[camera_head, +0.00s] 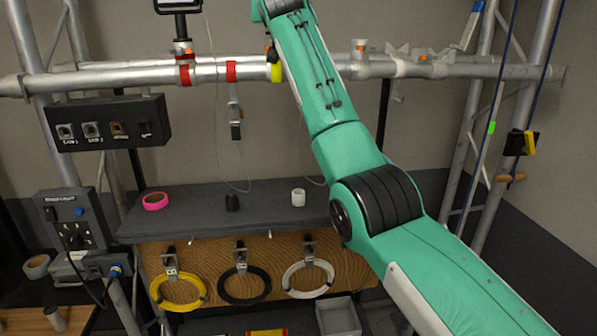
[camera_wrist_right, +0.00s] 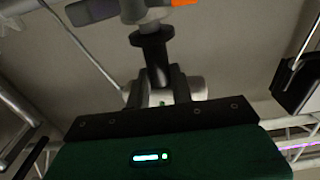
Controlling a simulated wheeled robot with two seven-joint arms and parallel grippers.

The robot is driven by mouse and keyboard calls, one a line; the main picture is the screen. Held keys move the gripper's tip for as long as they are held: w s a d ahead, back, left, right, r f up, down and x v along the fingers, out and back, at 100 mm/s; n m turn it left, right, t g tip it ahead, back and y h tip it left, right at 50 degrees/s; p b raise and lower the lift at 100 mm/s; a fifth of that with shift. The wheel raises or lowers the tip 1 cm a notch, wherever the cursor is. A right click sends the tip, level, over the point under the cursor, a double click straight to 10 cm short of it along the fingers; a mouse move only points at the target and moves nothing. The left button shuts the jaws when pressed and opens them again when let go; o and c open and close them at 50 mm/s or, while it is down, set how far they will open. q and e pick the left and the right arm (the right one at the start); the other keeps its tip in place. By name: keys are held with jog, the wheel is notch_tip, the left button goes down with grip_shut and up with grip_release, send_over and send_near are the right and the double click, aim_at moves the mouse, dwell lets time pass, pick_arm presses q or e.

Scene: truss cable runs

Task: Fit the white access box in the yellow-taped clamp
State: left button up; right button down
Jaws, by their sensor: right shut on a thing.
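My right arm crosses the head view from lower right to the top; its gripper is not visible there. In the right wrist view, my right gripper (camera_wrist_right: 160,75) is shut on a piece with a black flanged stem (camera_wrist_right: 153,48). A white rounded body (camera_wrist_right: 190,90), seemingly the white access box, shows behind the fingers, mostly hidden. A grey fitting with an orange part (camera_wrist_right: 183,3) is just beyond the stem; I cannot tell whether they touch. In the head view, the yellow tape (camera_head: 277,73) is on the horizontal truss tube, with a dark clamp (camera_head: 271,52) partly hidden beside my arm. My left gripper is not in view.
Red tape bands (camera_head: 231,71) mark the tube left of the yellow one. A hanging device (camera_head: 235,120), a black socket box (camera_head: 107,122) and upright truss legs surround the work area. A grey shelf (camera_head: 250,205) with a pink tape roll (camera_head: 155,201) and coiled cables (camera_head: 245,286) are below.

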jog(key=shift+s+f+b, duration=0.1)
jog(key=shift+f+b, duration=0.3)
jog(key=shift+f, duration=0.2)
dwell(0.3)
jog(key=c, duration=1.1)
grip_release()
jog(key=shift+c, duration=0.2)
jog(key=shift+f, duration=0.1)
jog(key=s+b, duration=0.9)
jog(key=s, duration=0.4)
jog(key=shift+s+d, duration=0.4)
